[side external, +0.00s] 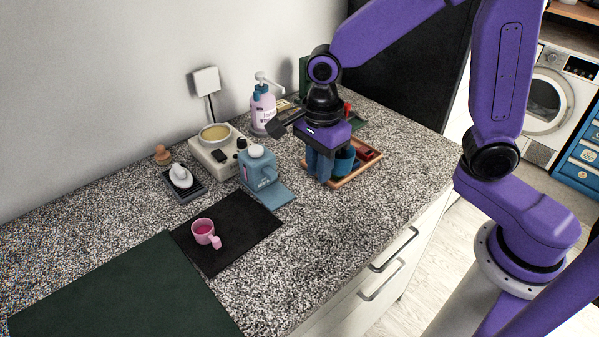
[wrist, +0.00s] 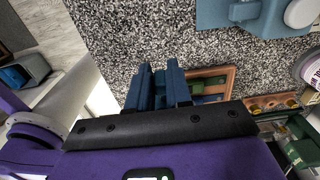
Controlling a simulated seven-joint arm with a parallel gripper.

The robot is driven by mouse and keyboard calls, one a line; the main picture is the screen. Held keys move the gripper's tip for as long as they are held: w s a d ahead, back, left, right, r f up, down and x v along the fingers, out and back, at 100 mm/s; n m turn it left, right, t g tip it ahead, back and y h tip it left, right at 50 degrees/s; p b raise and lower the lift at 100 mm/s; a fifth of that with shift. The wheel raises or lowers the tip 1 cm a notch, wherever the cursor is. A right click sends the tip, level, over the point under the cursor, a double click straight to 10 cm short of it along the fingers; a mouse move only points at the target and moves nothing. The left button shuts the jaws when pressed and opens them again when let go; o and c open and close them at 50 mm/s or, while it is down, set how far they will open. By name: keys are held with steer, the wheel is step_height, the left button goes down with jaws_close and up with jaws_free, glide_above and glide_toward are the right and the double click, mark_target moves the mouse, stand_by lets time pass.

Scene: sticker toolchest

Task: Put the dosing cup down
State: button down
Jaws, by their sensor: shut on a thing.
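My gripper (side external: 320,167) points down over the wooden tray (side external: 366,168) right of the blue jug. It also shows in the wrist view (wrist: 160,76). Its jaws are shut on what looks like a dark blue cup (side external: 345,161), beside the fingers. The grip is mostly hidden, and I cannot tell whether the cup touches the tray. A pink cup (side external: 203,228) with a short handle and pink contents stands upright on the black mat (side external: 240,246), well away from my gripper. I cannot tell for sure which cup is the dosing cup.
The blue jug (side external: 257,168) with a white cap stands on a blue mat (side external: 273,197). Behind are a pump bottle (side external: 263,107) and a cream warmer (side external: 216,153). A white figure on a dark base (side external: 181,180) stands left. A green mat (side external: 120,295) and speckled counter at front are clear.

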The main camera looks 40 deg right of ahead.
steer(key=s+d+r, duration=0.3)
steer(key=s, duration=0.3)
steer(key=w+d, duration=0.2)
steer(key=w, duration=0.6)
steer(key=w+d, duration=0.3)
steer(key=w, duration=0.6)
steer(key=w+a+f, duration=0.1)
steer(key=w+f, duration=0.2)
steer(key=w, duration=0.1)
steer(key=w+f, duration=0.3)
steer(key=w, duration=0.1)
steer(key=w+a+f, duration=0.1)
steer(key=w+f, duration=0.2)
steer(key=w, duration=0.2)
steer(key=shift+a, duration=0.35)
steer(key=shift+w+f, duration=0.15)
steer(key=shift+f, duration=1.7)
